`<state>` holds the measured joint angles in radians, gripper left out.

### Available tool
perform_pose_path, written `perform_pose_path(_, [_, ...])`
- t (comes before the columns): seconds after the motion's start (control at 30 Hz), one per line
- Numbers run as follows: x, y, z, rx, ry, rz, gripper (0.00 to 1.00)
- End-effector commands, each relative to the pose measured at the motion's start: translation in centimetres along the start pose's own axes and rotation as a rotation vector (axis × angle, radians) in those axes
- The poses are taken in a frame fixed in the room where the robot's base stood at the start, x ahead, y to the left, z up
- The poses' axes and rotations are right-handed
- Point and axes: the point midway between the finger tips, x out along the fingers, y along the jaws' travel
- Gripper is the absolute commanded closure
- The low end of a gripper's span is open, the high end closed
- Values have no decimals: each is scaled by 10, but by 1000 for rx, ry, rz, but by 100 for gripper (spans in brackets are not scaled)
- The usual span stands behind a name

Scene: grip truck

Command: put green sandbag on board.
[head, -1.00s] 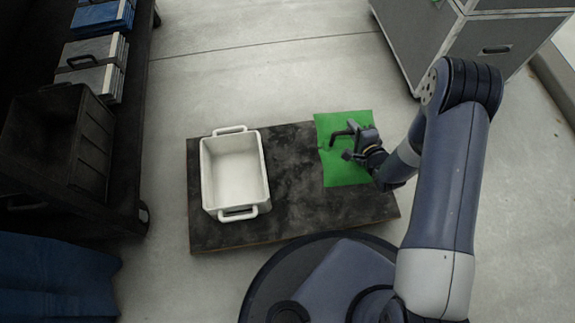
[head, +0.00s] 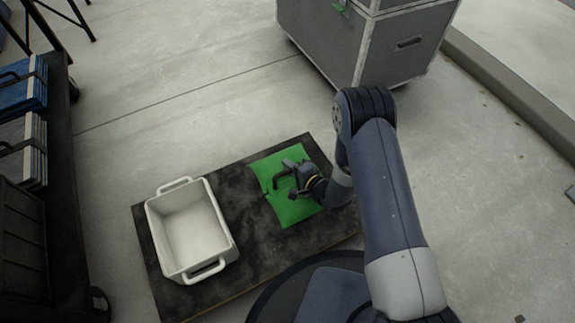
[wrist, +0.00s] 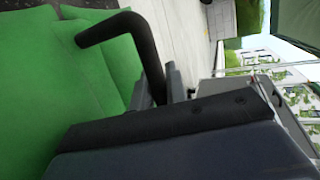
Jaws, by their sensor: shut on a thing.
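The green sandbag (head: 295,209) shows flat over the right half of the dark board (head: 252,238) in the head view. I cannot tell whether it rests on the board or hangs just above it. My gripper (head: 290,179) is shut on the bag's black handle. In the wrist view the green bag (wrist: 60,85) fills the left side, and its black handle (wrist: 148,55) runs into my gripper (wrist: 172,82). The arm hides part of the board's right end.
A white bin (head: 193,235) with two handles stands on the board's left half. A grey case (head: 355,45) stands behind on the floor. A dark cart (head: 62,165) with stacked bags is at the left. Concrete floor lies clear between them.

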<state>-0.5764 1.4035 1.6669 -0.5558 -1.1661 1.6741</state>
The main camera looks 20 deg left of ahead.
Motion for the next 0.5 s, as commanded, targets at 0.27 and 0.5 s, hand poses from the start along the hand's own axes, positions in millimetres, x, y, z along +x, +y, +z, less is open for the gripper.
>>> perform_pose_path(0.27, [9,18,-2,-3,1,-11,100])
perform_pose_path(0.5, [18,45,-4,-3,1,-10,100])
